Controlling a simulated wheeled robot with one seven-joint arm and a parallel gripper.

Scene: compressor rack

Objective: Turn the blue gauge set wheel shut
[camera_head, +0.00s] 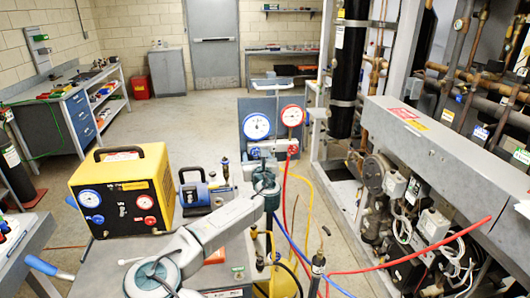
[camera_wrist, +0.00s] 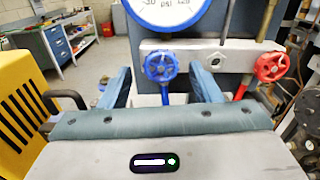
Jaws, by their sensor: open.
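The gauge set's manifold (camera_wrist: 214,58) stands in front of my gripper (camera_wrist: 160,80). In the wrist view its blue wheel (camera_wrist: 161,66) appears between my two blue fingers, with a gap on each side. I cannot tell whether the fingertips reach past the wheel's front. The gripper is open and holds nothing. The red wheel (camera_wrist: 271,66) sits to the right, outside the fingers.
A yellow machine (camera_head: 122,190) stands left of my arm, with a blue-grey pump (camera_head: 206,190) between. Red, yellow and blue hoses (camera_head: 290,232) hang below the manifold. The compressor rack's grey beam (camera_head: 440,150) is at right. Open floor (camera_head: 195,120) lies behind.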

